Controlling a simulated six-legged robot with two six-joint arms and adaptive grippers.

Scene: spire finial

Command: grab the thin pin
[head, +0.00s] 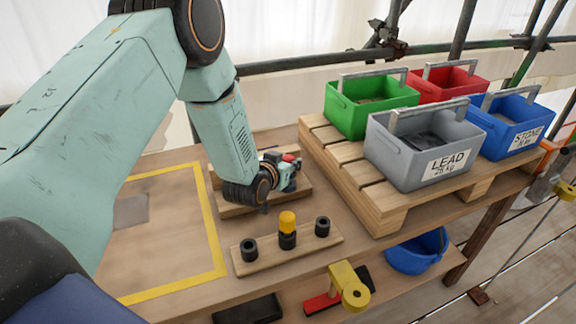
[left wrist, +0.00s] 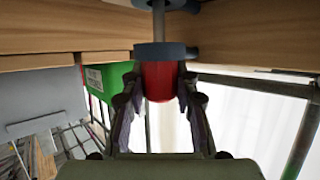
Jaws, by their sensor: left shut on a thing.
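My left gripper (head: 287,173) is at the wooden holder (head: 233,208) at the back of the bench. Its fingers are closed around a red handle (head: 289,158). In the left wrist view, this red handle (left wrist: 158,82) sits between the two fingers (left wrist: 160,100), with a dark blue-grey collar (left wrist: 160,50) and a thin metal shaft (left wrist: 158,20) beyond it; this looks like the thin pin. The shaft runs between wooden parts; its far end is hidden. A yellow-topped pin (head: 287,222) stands upright in the middle socket of the front wooden rack (head: 277,256). My right gripper is not seen.
The rack's left socket (head: 249,249) and right socket (head: 322,227) look empty. A pallet (head: 372,207) with green, red, blue and grey crates stands at right. A yellow-taped area (head: 210,225) lies left. A blue bucket (head: 416,252) sits below the bench top.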

